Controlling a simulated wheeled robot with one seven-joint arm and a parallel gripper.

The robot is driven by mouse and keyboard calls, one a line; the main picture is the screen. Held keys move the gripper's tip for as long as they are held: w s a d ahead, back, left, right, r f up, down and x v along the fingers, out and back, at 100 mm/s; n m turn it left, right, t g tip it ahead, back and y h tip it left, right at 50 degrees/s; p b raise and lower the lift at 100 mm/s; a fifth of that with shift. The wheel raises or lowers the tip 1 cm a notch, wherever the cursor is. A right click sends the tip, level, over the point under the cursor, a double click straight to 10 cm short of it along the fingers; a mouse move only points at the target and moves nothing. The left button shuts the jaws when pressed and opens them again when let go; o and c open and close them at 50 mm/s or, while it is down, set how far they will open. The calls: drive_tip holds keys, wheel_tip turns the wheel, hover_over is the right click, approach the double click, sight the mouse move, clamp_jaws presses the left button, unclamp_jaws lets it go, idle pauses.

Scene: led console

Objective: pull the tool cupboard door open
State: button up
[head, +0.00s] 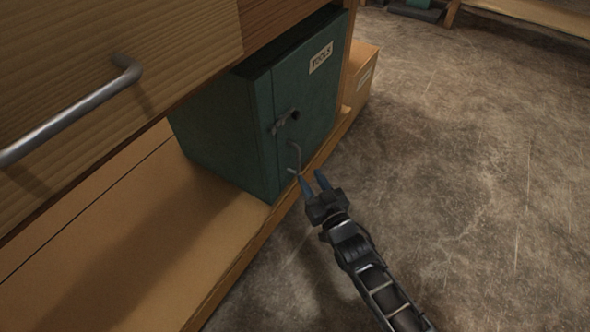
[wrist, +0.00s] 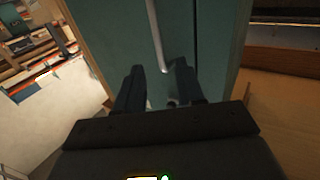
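The tool cupboard (head: 225,130) is a dark green box with a "TOOLS" label, standing on the lower shelf of a wooden bench. In the wrist view the handle (wrist: 156,40) runs down towards the gap between my open fingers (wrist: 160,85). Whether the fingers touch the handle I cannot tell.
A wooden drawer front with a metal bar handle (head: 75,110) juts out at the upper left. The wooden shelf (head: 130,240) runs below the cupboard. A cardboard-coloured box (head: 361,75) stands beyond it. The concrete floor (head: 470,170) to the right is clear.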

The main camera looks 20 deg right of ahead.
sight(299, 159)
drive_tip(key=w+b, duration=0.2)
drive_tip(key=w, duration=0.5)
drive_tip(key=shift+w+a, duration=0.15)
drive_tip(key=shift+c, duration=0.5)
clamp_jaws()
